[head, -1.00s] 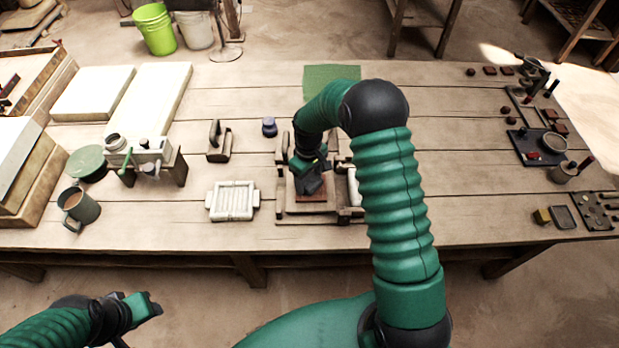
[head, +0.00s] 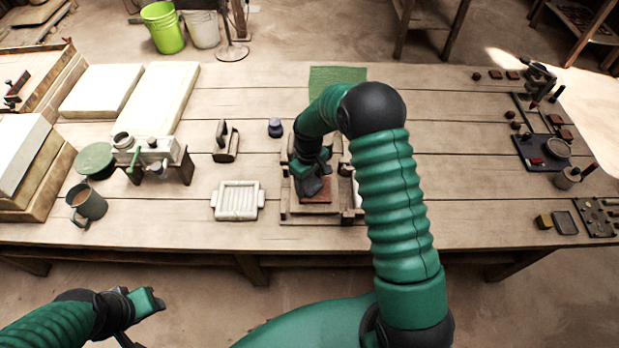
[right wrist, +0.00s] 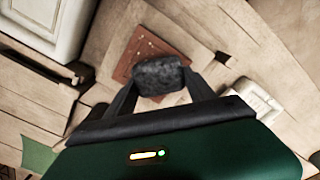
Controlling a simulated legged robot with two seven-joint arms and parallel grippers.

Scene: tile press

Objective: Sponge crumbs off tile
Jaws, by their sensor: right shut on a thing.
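The reddish-brown tile (head: 316,196) lies flat in the wooden press frame (head: 312,220) near the table's front edge. My right gripper (head: 312,184) is over the tile and hides part of it. In the right wrist view the gripper (right wrist: 160,84) is shut on a dark grey sponge (right wrist: 162,74), held over or against the tile (right wrist: 140,48); I cannot tell whether it touches. Small pale crumbs show on the tile's far part in that view. My left gripper (head: 150,302) is low at the left, in front of the table; its jaw state is unclear.
A white ribbed tray (head: 238,200) lies left of the frame. A small dark blue pot (head: 275,128) and a wooden-handled block (head: 226,143) stand behind it. A green mat (head: 335,78) lies at the back.

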